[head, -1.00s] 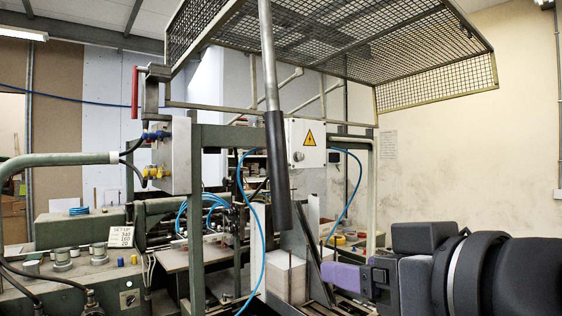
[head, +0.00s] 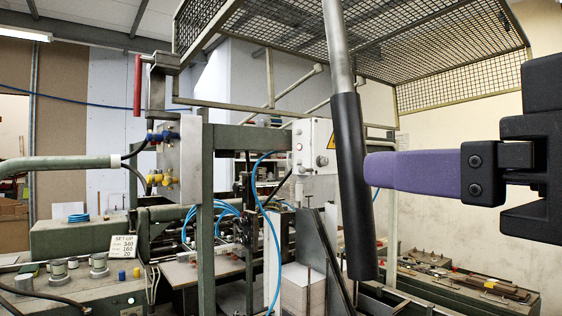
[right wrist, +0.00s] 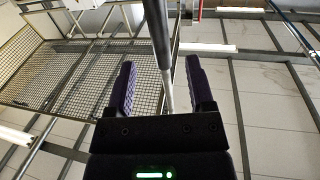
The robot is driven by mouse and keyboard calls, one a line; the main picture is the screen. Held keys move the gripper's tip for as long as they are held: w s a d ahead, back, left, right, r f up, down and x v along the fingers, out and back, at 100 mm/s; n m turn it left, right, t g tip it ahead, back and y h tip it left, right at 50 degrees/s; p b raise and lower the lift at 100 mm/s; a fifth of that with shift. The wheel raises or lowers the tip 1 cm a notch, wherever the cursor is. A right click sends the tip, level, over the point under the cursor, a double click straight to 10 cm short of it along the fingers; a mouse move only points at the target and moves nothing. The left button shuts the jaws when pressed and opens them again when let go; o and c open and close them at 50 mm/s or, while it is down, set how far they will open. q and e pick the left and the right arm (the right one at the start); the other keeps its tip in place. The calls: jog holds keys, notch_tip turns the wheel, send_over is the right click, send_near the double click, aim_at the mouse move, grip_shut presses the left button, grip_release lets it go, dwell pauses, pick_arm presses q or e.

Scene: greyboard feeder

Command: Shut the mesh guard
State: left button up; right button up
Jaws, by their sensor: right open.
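The mesh guard (head: 460,97) is raised overhead, a framed wire-mesh panel at the top right. It also shows at the left of the right wrist view (right wrist: 75,72). Its long steel bar hangs down and ends in a black handle grip (head: 352,190). In the right wrist view the grip (right wrist: 157,30) lies in line with the gap between the fingers. My right gripper (head: 372,170) is open, its purple finger pointing left at the grip's upper right side. Whether it touches the grip is unclear. My left gripper is out of view.
A green machine frame (head: 205,225) with a grey control box (head: 183,155) stands left of the handle. Blue hoses (head: 268,215) loop close to the left. A board stack (head: 303,290) sits below. A bench with parts (head: 480,285) is at the lower right.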

aim_at(339, 165)
jog(key=p+x, duration=0.3)
jog(key=x, duration=0.5)
jog(key=shift+w+a, duration=0.1)
jog(key=shift+w, duration=0.2)
grip_shut()
dwell(0.9)
